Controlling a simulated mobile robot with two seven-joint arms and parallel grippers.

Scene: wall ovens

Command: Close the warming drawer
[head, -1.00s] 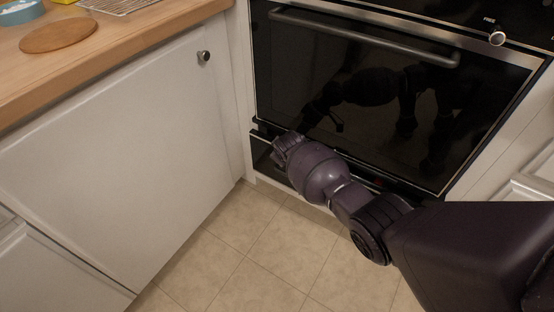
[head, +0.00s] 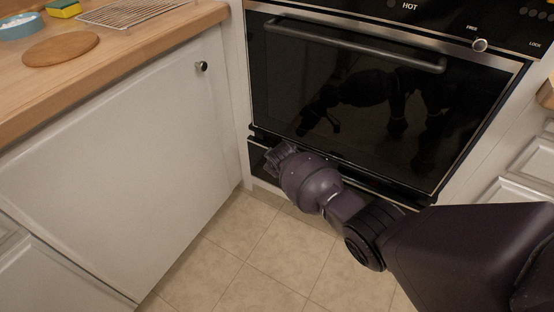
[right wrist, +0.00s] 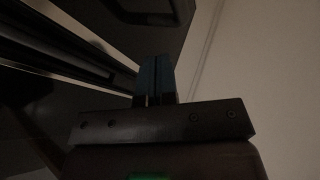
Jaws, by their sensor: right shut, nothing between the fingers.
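The warming drawer (head: 258,161) is the low black front under the oven. Its left end shows in the head view, and my right arm covers much of the rest. A dark ledge runs along its top; I cannot tell whether a small gap remains behind the front. My right gripper (head: 277,155) is at the drawer's left part, at its front or top edge; contact is not clear. In the right wrist view the two fingers (right wrist: 156,80) are together and empty, near dark edges. My left gripper is not in view.
The black oven door (head: 370,105) with its bar handle (head: 350,44) is above the drawer. A white cabinet (head: 120,165) stands close on the left under a wooden counter (head: 150,42). The tiled floor (head: 245,250) in front is clear.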

